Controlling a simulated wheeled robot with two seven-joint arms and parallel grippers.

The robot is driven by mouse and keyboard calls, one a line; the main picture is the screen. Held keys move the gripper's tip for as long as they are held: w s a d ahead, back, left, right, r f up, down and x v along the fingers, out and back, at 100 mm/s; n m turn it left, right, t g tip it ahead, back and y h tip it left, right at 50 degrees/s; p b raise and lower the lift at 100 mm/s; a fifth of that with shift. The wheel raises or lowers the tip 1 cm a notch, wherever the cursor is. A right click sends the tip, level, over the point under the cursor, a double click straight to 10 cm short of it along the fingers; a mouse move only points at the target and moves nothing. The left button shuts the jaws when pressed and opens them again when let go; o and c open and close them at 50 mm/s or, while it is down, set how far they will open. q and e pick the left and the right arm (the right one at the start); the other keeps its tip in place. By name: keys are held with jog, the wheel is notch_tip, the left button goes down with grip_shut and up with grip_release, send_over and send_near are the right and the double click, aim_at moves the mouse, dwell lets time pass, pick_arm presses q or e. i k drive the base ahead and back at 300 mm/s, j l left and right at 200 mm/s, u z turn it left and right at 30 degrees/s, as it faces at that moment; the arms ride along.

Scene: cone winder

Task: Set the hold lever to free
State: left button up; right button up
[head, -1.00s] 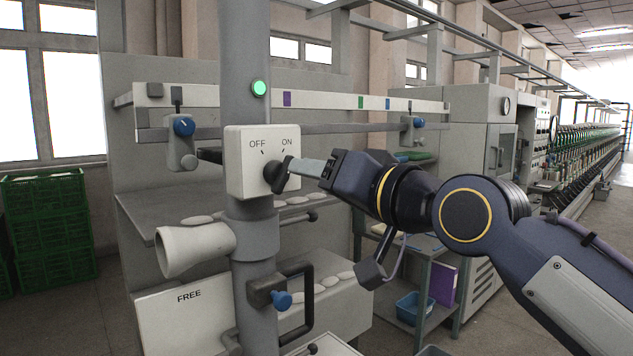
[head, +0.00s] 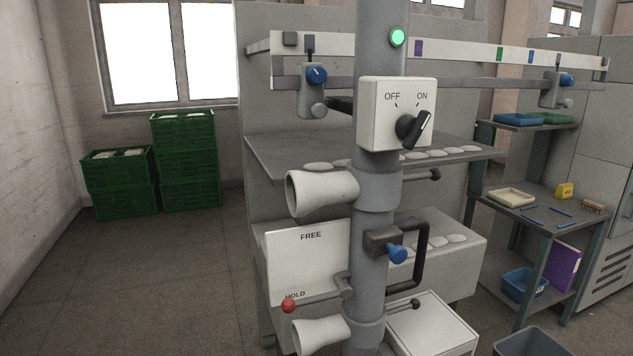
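The hold lever is a thin grey arm with a red ball knob (head: 289,306), low on the left of the grey column (head: 368,250). Its knob lies beside the word HOLD, at the bottom of a white plate (head: 305,262). FREE is printed at the top of that plate. Neither of my grippers shows in the head view now.
A switch box (head: 397,113) on the column has a black knob turned toward ON, under a lit green lamp (head: 397,37). A black handle (head: 424,262) and blue knob (head: 397,254) jut from the column. Green crates (head: 187,165) stand back left; the floor on the left is clear.

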aim_at(343, 291)
jog(key=j+z, duration=0.2)
jog(key=z, duration=0.25)
jog(key=j+z, duration=0.2)
jog(key=z, duration=0.2)
jog(key=j+z, duration=0.2)
jog(key=z, duration=0.25)
jog(key=j+z, duration=0.1)
jog(key=j, duration=0.25)
jog(key=k+j+z, duration=0.1)
jog(key=j, duration=0.25)
jog(key=k+j+z, duration=0.15)
jog(key=j, duration=0.25)
jog(key=j+z, duration=0.1)
jog(key=j, duration=0.25)
jog(key=k, duration=0.05)
